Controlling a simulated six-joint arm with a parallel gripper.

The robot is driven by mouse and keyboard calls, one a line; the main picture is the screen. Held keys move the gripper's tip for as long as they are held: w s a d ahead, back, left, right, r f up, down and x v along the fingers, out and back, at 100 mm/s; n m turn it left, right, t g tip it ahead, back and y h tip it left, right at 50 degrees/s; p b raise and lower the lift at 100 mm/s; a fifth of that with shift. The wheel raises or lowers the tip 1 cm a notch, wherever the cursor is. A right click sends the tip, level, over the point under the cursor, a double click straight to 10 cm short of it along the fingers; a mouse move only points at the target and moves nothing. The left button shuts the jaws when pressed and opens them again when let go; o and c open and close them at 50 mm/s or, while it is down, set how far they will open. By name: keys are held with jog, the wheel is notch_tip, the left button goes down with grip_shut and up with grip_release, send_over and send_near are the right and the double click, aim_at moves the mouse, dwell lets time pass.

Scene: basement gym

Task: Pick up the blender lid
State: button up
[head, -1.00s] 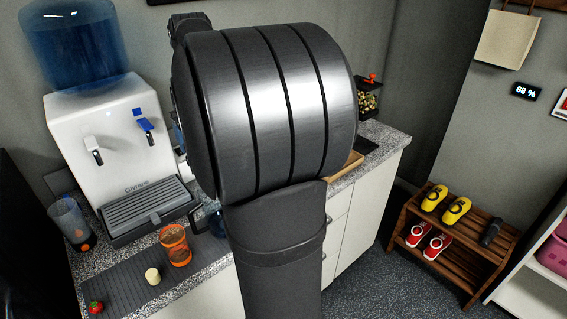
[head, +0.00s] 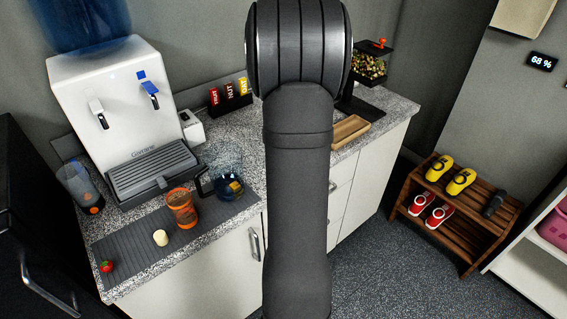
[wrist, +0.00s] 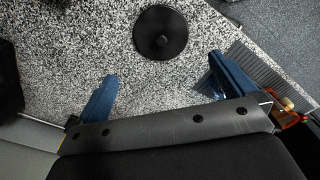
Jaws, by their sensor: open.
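The blender lid, a round black disc with a small raised centre (wrist: 160,33), lies flat on the speckled counter in the wrist view, near the top edge. My gripper (wrist: 163,88) has its two blue fingers spread wide with nothing between them. The lid is apart from the fingers, beyond their tips and roughly centred between them. In the head view my arm covers the middle of the counter, and neither the lid nor the fingers can be seen there. A clear jug with a dark handle (head: 226,180), likely the blender's, stands on the counter left of my arm.
A ribbed grey mat (head: 135,255) holds an orange cup (head: 182,210), a pale piece (head: 160,238) and a strawberry (head: 106,266). A water dispenser (head: 120,110) stands behind. Sachets (head: 230,95), a wooden tray (head: 350,131) and a food container (head: 371,62) sit further right.

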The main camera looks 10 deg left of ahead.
jog(key=f, duration=1.2)
jog(key=shift+a+f, duration=0.2)
jog(key=shift+f, duration=0.1)
jog(key=shift+c, duration=0.2)
jog(key=c, duration=0.6)
